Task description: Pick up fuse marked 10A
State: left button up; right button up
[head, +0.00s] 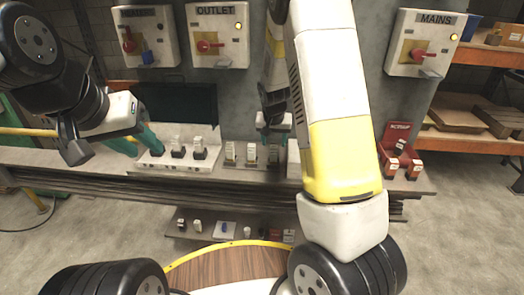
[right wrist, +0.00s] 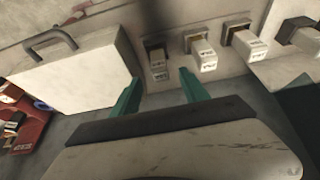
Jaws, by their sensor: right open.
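White block-shaped fuses stand in dark holders on the bench, in a left row (head: 178,148) and a middle row (head: 251,153). Their labels are too small to read, so I cannot tell which is 10A. My right gripper (head: 273,131) is over the right end of the middle row. In the right wrist view its teal fingers (right wrist: 160,84) are apart and empty, with one fuse (right wrist: 158,66) just beyond the gap and two more fuses (right wrist: 201,53) (right wrist: 248,44) to the right. My left gripper (head: 136,143) is open beside the left row's left end.
A white case (right wrist: 75,70) with a dark handle lies left of the fuses in the right wrist view. Wall boxes marked OUTLET (head: 217,45) and MAINS (head: 425,45) hang behind. Small parts sit on a lower shelf (head: 270,237).

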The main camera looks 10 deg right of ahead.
aim_at(274, 148)
jog(key=x, duration=0.7)
jog(key=shift+f, duration=0.25)
grip_shut()
